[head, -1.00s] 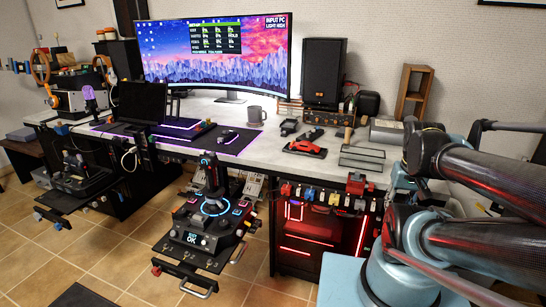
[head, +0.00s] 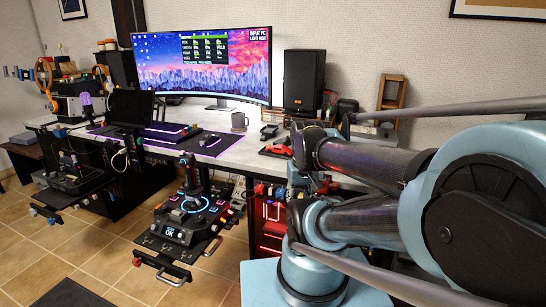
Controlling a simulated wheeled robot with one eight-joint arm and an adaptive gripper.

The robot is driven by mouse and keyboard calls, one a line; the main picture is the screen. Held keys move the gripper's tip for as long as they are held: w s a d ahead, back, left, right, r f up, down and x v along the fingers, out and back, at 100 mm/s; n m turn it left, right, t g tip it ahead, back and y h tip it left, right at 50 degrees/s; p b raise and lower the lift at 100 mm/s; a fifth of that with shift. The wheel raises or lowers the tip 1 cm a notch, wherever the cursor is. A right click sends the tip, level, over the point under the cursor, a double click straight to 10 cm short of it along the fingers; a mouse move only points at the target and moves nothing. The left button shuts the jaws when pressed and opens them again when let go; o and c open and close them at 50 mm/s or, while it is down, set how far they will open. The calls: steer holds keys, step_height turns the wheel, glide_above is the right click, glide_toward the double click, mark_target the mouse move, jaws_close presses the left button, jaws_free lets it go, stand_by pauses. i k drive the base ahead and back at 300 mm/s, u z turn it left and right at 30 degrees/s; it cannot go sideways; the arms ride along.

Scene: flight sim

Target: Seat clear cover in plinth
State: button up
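My arm (head: 365,155) crosses the right side of the head view. Its links cover the right end of the desk. My gripper is not visible. No clear cover can be made out now; the desk area where a clear, box-like piece showed earlier is behind my arm. I cannot pick out a plinth either. A red model (head: 275,150) lies on the desk just left of my arm, partly hidden by it.
A joystick console (head: 185,215) juts out in front. Tiled floor (head: 110,255) is open at front left.

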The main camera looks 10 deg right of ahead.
mark_target(263, 152)
steer(key=z, duration=0.95)
steer(key=k, duration=1.2)
steer(key=z, duration=0.5)
steer(key=i, duration=0.95)
steer(key=u, duration=0.05)
